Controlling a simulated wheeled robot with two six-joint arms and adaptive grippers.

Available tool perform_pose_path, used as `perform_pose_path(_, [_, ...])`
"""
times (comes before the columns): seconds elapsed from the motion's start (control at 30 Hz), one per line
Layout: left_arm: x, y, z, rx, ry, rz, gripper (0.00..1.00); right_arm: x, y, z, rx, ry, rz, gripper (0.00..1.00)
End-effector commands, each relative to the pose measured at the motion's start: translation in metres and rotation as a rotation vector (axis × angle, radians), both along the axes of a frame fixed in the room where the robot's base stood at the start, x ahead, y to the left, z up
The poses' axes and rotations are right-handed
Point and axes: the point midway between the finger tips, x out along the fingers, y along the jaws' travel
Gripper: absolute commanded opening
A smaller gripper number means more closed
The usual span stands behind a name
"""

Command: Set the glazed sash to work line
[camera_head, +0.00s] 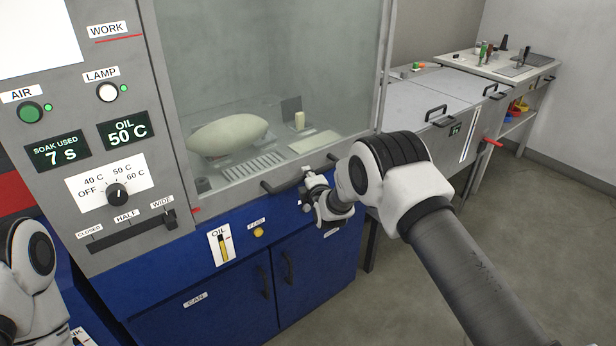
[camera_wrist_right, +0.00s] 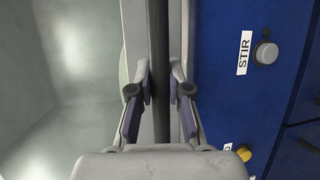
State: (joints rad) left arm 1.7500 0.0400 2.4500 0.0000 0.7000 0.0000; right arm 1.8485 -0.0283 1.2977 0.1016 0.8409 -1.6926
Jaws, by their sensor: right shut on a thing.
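The glazed sash (camera_head: 270,60) is a clear pane in a grey frame on the front of the cabinet. It is low, its bottom rail close to the blue base. A dark bar handle (camera_head: 283,185) runs along its lower edge and shows upright in the right wrist view (camera_wrist_right: 160,60). My right gripper (camera_head: 311,182) is shut on this handle, one finger on each side in the wrist view (camera_wrist_right: 159,95). The red work line (camera_head: 119,39) is under the WORK label, high on the left post. A small red mark (camera_head: 196,210) sits low beside the sash. My left gripper is out of view.
Behind the pane are a pale oval object (camera_head: 228,134) and a slotted grate (camera_head: 254,165). A control panel with a dial (camera_head: 117,194) and a slider (camera_head: 169,218) stands at left. A bench (camera_head: 440,95) with handles is at right. Grey floor is free at lower right.

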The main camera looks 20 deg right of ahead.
Motion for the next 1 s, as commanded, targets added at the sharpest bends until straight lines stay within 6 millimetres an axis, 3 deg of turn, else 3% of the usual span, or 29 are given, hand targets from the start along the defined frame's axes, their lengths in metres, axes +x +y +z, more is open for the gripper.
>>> perform_pose_path(0.17, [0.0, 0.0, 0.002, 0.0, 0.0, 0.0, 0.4, 0.0, 0.0, 0.006, 0.0, 0.0, 0.0, 0.0])
perform_pose_path(0.37, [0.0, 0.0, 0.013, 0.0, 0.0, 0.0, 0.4, 0.001, 0.0, 0.037, 0.0, -0.006, -0.001, 0.0])
perform_pose_path(0.57, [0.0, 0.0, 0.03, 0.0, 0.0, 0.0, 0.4, 0.001, 0.0, 0.093, 0.0, -0.009, 0.0, 0.0])
perform_pose_path(1.0, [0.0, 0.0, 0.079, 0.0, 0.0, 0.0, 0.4, 0.001, 0.0, 0.252, -0.001, -0.011, 0.0, 0.0])
